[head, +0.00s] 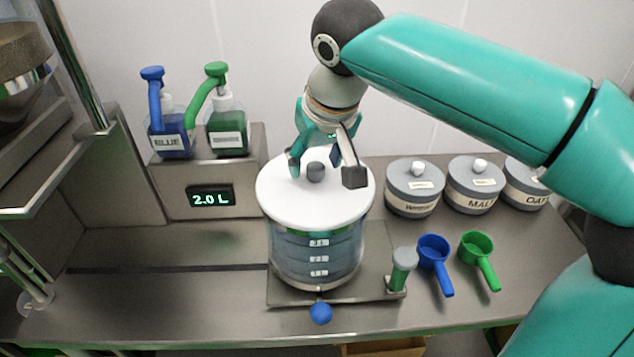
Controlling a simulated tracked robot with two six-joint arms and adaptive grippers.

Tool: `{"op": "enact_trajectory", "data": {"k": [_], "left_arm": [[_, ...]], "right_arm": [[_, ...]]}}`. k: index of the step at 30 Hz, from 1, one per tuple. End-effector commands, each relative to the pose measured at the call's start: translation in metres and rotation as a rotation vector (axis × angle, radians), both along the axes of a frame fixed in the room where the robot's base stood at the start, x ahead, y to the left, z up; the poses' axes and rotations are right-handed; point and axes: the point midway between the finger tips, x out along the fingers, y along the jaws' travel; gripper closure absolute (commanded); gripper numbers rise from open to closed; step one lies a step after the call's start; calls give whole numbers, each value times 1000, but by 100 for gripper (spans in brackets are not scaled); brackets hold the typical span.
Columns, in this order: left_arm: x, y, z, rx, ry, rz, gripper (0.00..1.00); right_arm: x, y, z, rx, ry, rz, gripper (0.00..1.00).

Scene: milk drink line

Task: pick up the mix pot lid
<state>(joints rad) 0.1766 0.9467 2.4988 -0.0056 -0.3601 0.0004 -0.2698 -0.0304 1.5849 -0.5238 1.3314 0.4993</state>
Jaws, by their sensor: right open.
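The mix pot lid (283,196) is a white disc with a dark grey knob (316,172) at its middle. It lies on top of the clear mix pot (290,255), which has level labels on its front. My right gripper (325,172) comes down from above, with its open fingers around the lid knob, one to the left and one to the right. Whether a finger touches the knob or the lid, I cannot tell. My left gripper is not in view.
Blue (172,140) and green (228,132) pump bottles stand on a steel box with a 2.0 L display (210,198). Several grey-lidded canisters (414,190) stand at the right. Blue (433,252) and green (477,250) scoops lie before them. The counter's left front is clear.

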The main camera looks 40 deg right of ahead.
Motion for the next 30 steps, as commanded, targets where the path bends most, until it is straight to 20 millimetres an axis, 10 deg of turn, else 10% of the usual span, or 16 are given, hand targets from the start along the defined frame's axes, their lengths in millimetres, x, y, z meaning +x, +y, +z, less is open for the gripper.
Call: {"op": "enact_trajectory", "data": {"k": [12, 23, 30], "left_arm": [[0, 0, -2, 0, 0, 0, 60], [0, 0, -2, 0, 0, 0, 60], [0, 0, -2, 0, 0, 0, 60]], "right_arm": [[7, -2, -19, 1, 0, 1, 41], [7, -1, -19, 0, 2, 2, 99], [7, -1, -20, 0, 4, 2, 100]]}}
